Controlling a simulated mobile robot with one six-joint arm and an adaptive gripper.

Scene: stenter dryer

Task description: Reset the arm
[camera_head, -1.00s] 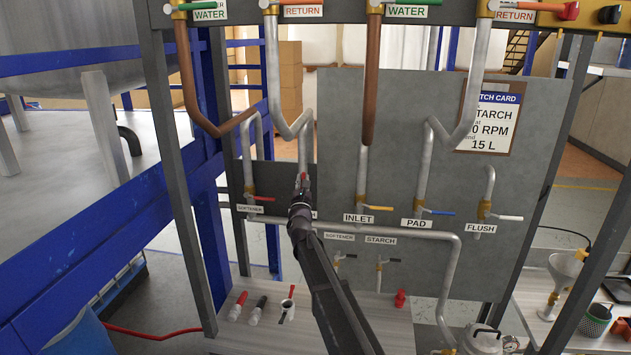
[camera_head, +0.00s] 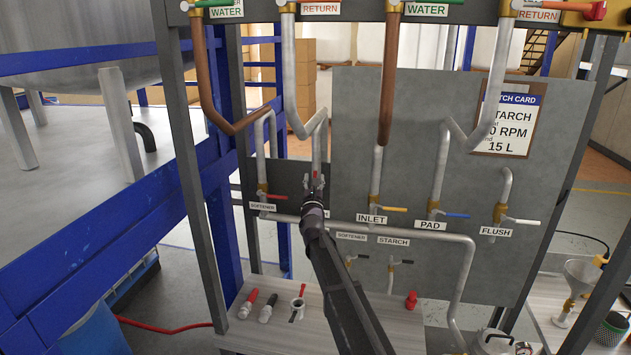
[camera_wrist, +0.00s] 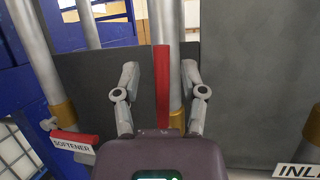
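My arm reaches up to the valve panel in the head view, with my gripper (camera_head: 316,182) at the pipe between the softener and inlet valves. In the wrist view my gripper (camera_wrist: 160,80) is open, with one finger on each side of an upright red valve handle (camera_wrist: 161,88). Gaps show between both fingers and the handle. The handle stands in line with the grey pipe (camera_wrist: 172,45) behind it. Its lower end is hidden by the gripper body. My arm hides most of that valve's label in the head view.
The softener valve's red handle (camera_wrist: 75,137) lies close left of my gripper. The yellow inlet handle (camera_head: 394,209) and blue pad handle (camera_head: 457,215) are to the right. Loose red and black parts rest on the bench (camera_head: 250,325) below. A grey panel (camera_head: 400,120) stands behind.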

